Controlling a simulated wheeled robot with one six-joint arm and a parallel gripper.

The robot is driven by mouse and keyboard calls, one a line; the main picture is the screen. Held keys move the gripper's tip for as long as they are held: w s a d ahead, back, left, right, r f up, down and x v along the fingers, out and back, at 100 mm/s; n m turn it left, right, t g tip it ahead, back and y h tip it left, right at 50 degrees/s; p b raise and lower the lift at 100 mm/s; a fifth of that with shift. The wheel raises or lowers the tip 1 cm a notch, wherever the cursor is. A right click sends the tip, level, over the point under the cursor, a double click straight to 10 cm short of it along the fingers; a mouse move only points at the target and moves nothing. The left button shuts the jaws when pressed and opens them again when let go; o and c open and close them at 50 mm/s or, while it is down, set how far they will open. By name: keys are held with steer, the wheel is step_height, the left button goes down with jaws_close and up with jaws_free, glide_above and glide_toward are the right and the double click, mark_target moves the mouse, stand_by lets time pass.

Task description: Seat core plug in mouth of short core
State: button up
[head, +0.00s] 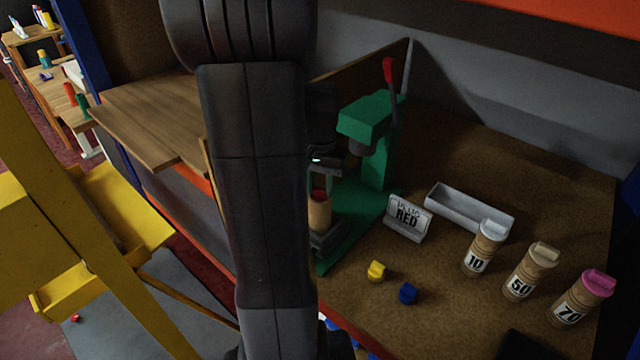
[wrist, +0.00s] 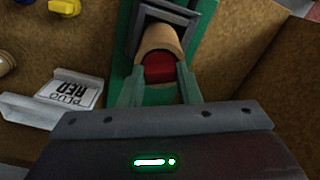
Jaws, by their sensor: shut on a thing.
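The short core (head: 319,215) is a tan tube standing in a square grey holder on the green press (head: 372,130); the core also shows in the wrist view (wrist: 160,38). A red plug (wrist: 159,68) is at the core's mouth and shows as a red top in the head view (head: 319,195). My gripper (wrist: 160,80) is shut on the red plug, a finger on each side. How deep the plug sits in the mouth cannot be told. My arm hides part of the press and the left of the bench in the head view.
A sign reading "plug red" (head: 408,218) stands right of the press. A yellow plug (head: 376,271) and a blue plug (head: 408,293) lie in front. A white tray (head: 468,208) and capped cores marked 10 (head: 480,255), 50 (head: 526,278) and 70 (head: 575,305) stand right.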

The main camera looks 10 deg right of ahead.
mark_target(320, 189)
steer(key=shift+f, duration=0.2)
steer(key=o, duration=1)
steer(key=shift+c, duration=0.2)
steer(key=shift+r, duration=0.1)
step_height(320, 189, up, 12)
steer(key=shift+r, duration=0.15)
